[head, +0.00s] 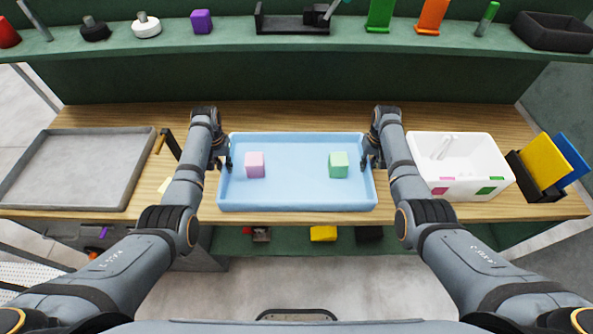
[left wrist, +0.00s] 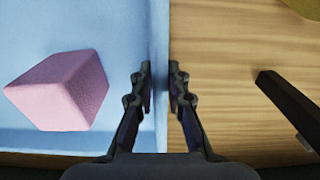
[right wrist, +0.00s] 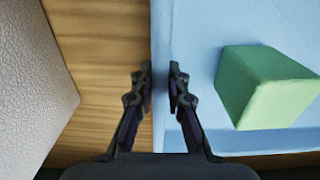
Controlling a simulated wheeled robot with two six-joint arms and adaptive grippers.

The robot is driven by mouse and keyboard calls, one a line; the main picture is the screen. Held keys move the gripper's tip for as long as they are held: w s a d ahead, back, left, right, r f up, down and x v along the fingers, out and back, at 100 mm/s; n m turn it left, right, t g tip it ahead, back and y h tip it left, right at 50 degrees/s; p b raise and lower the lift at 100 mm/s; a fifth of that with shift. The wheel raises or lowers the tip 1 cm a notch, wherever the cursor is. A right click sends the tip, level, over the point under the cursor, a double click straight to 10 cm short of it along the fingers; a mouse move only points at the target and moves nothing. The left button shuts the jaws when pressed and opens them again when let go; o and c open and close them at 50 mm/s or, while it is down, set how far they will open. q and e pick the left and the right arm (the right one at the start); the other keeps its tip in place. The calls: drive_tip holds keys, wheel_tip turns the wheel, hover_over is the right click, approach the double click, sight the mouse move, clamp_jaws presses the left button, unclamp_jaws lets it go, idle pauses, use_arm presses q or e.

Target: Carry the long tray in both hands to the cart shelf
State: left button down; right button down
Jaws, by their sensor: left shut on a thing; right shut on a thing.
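The long blue tray (head: 297,188) lies in the middle of the wooden workbench, its front rim near the bench's front edge. A pink foam block (head: 255,165) sits inside it on the left and a green foam block (head: 338,165) inside on the right. My left gripper (head: 224,163) is shut on the tray's left wall; the left wrist view shows its fingers (left wrist: 160,90) on both sides of the rim. My right gripper (head: 370,163) is shut on the right wall, with its fingers (right wrist: 160,90) astride the rim. I cannot tell whether the tray is lifted. No cart shelf is recognisable.
A grey shallow tray (head: 75,170) lies on the left of the bench. A white bin (head: 463,170) stands close right of my right gripper, with a rack of yellow and blue panels (head: 546,160) beyond. A green shelf (head: 330,45) with several objects runs above the back.

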use_arm(q)
drive_tip(key=shift+r, duration=0.1)
use_arm(e)
drive_tip(key=shift+r, duration=0.1)
